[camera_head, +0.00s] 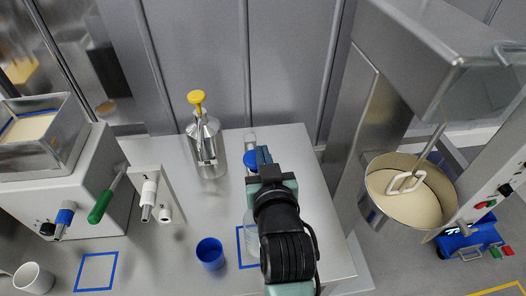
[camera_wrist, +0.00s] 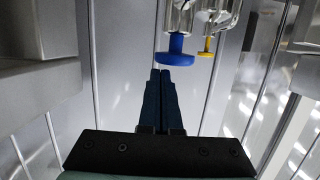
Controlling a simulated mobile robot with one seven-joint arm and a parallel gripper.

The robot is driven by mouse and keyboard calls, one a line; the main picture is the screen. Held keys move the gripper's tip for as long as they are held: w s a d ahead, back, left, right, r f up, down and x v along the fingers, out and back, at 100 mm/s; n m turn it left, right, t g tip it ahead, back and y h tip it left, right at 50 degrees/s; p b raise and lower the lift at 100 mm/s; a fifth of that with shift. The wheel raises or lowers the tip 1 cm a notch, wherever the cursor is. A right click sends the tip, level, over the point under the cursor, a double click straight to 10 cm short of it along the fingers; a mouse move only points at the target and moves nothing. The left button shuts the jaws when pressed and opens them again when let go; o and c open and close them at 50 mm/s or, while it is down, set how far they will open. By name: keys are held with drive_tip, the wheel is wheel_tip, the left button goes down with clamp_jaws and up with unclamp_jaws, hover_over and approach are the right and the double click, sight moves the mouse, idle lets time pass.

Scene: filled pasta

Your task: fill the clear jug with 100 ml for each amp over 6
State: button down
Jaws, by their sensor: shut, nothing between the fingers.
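A blue device (camera_head: 462,243) with a small lit display is on the floor at right; no amp reading is legible.
A steel canister (camera_head: 207,148) with a yellow knob (camera_head: 196,98) stands at the back. A blue cup (camera_head: 210,253) is left of the vessel. A machine with a green handle (camera_head: 100,207) is at left. A mixer bowl (camera_head: 366,205) is at right. Bench room is free between.

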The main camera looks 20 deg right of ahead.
drive_tip(key=shift+f, duration=0.1)
drive_tip(key=shift+f+b, duration=0.75)
drive_tip(key=shift+f, duration=0.35)
idle(1.4)
wheel_tip(320, 180, up, 5)
drive_tip(key=p, duration=0.4)
drive_tip(key=shift+w+f, duration=0.1)
drive_tip(key=shift+f, duration=0.05)
drive_tip(key=b+v, duration=0.3)
drive_tip(key=v, duration=0.7)
drive_tip(key=shift+f+b, duration=0.15)
drive_tip(key=shift+b, duration=0.15)
